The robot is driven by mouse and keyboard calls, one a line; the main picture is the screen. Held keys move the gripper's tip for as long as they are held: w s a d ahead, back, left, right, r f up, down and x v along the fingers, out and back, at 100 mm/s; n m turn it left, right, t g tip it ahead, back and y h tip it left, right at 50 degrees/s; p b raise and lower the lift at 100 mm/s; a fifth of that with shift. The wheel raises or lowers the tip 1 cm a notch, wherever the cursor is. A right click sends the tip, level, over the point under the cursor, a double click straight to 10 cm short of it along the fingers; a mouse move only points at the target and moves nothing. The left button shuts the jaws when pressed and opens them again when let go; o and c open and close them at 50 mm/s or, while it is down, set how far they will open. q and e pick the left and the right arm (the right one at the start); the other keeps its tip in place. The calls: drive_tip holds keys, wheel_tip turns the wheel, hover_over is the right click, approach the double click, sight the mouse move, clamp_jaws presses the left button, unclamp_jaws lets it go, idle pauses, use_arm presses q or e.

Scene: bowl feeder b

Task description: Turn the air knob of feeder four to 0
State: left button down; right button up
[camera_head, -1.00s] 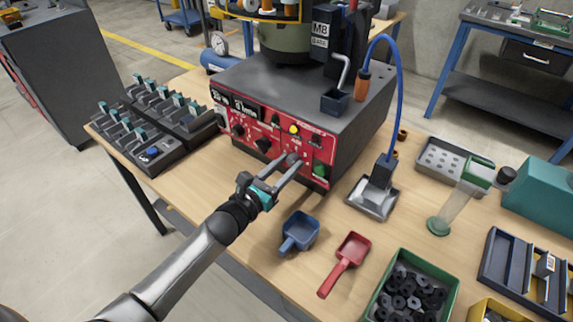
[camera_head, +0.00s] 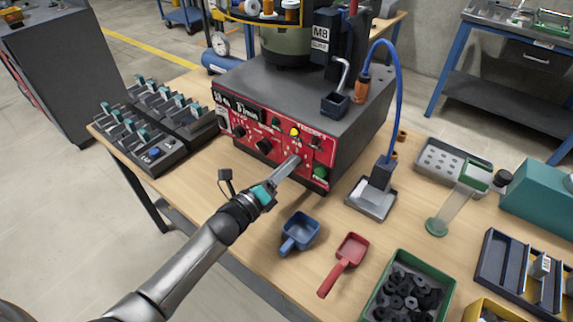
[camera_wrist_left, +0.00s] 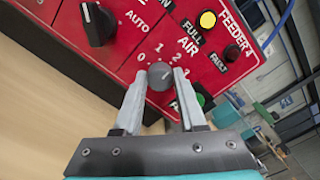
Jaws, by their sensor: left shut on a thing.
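The feeder control box has a red front panel (camera_head: 275,140), marked FEEDER 4 in the left wrist view. The air knob (camera_wrist_left: 160,75) is a small round grey knob under the AIR label, with the numbers 0 to 3 around its upper side. My left gripper (camera_head: 295,159) reaches the panel from the front. In the left wrist view its fingers (camera_wrist_left: 160,86) are shut on the air knob, one at each side. The knob's exact setting is hard to read. In the head view the fingers hide the knob. My right gripper is not in view.
A black selector knob (camera_wrist_left: 97,22) marked AUTO sits left of the air knob. A green button (camera_head: 320,172) and a lit yellow lamp (camera_head: 295,132) are close by. A blue scoop (camera_head: 300,231) and red scoop (camera_head: 346,262) lie on the table in front.

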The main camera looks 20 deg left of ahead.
use_arm(q)
drive_tip(key=shift+f+n+p, duration=0.15)
drive_tip(key=shift+n+p, duration=0.65)
drive_tip(key=shift+n, duration=3.45)
drive_tip(key=shift+f+n+p, duration=0.1)
drive_tip(key=shift+n+p, duration=0.7)
drive_tip(key=shift+n, duration=3.45)
drive_tip(key=shift+c, duration=2.4)
unclamp_jaws()
